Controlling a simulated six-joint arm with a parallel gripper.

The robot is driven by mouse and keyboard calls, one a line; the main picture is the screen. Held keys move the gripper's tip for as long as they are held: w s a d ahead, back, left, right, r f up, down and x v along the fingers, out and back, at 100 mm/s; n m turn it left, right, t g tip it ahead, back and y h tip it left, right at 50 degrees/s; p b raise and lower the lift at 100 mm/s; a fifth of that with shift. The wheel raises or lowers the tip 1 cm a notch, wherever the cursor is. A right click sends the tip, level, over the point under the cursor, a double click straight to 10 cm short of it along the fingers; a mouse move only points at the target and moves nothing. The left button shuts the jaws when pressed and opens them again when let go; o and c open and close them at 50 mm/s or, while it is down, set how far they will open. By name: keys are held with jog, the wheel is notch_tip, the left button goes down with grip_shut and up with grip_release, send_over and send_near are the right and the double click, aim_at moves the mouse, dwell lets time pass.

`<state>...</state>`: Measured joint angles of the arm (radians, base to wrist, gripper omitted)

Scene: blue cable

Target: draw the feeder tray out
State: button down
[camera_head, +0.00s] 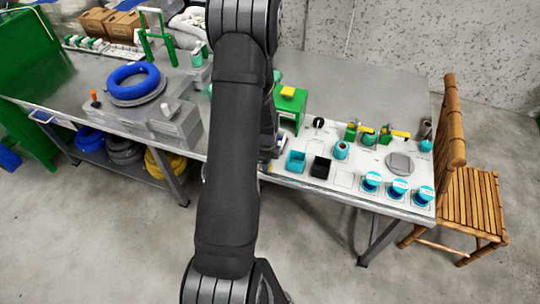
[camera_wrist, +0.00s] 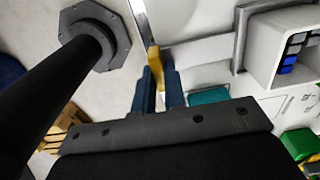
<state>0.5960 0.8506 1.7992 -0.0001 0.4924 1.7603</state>
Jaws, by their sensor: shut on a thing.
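In the wrist view my gripper (camera_wrist: 160,75) is shut on a yellow handle (camera_wrist: 155,62), with one blue finger on each side of it. The handle stands at the end of a pale flat strip with grey edges (camera_wrist: 200,50), which looks like the feeder tray. The strip runs right toward a white housing (camera_wrist: 262,45) that holds several grey and blue blocks (camera_wrist: 291,50). I cannot tell how far the tray sits out of the housing.
A teal bin (camera_head: 296,161) and a black bin (camera_head: 319,167) stand near the bench's front edge. A green stand (camera_head: 290,105) is just right of my arm. A blue cable coil (camera_head: 133,80) lies left. Open floor lies before the bench; a wooden chair (camera_head: 465,195) stands right.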

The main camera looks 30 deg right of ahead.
jog(key=c, duration=1.5)
grip_release()
notch_tip(320, 180, up, 18)
jog(key=shift+f, duration=0.25)
notch_tip(320, 180, down, 18)
jog(key=shift+r, duration=0.25)
notch_tip(320, 180, up, 17)
jog(key=shift+r, duration=0.1)
dwell(0.9)
